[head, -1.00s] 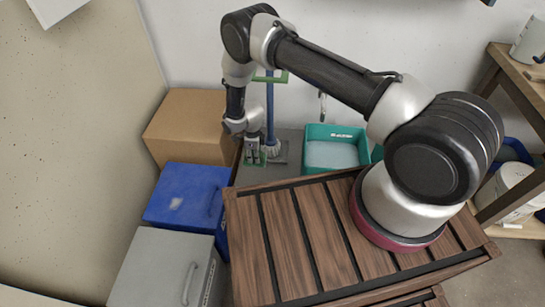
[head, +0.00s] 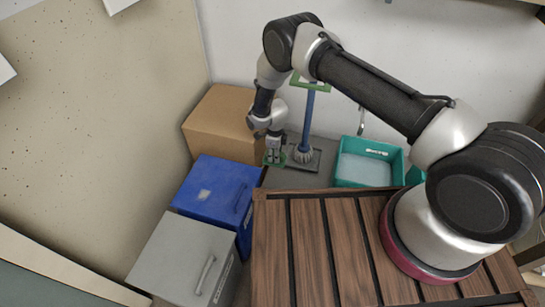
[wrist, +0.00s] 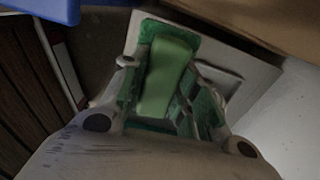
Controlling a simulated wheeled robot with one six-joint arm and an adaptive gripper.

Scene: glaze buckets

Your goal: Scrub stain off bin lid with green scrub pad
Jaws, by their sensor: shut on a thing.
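A blue bin (head: 216,207) with a flat lid stands left of the wooden slatted top. A pale stain (head: 204,195) shows on its lid. My gripper (head: 275,157) is beyond the bin and to its right, in front of the cardboard box, apart from the lid. In the wrist view my gripper (wrist: 165,85) is shut on the green scrub pad (wrist: 168,72), with a finger on each side. In the head view only a little green of the pad (head: 272,160) shows under the fingers. The stain cannot be made out in the wrist view.
A grey bin (head: 178,258) stands in front of the blue one. A cardboard box (head: 219,122) is behind, against the wall. A blue-handled brush (head: 308,120) stands right of my gripper, with a teal tub (head: 368,165) further right.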

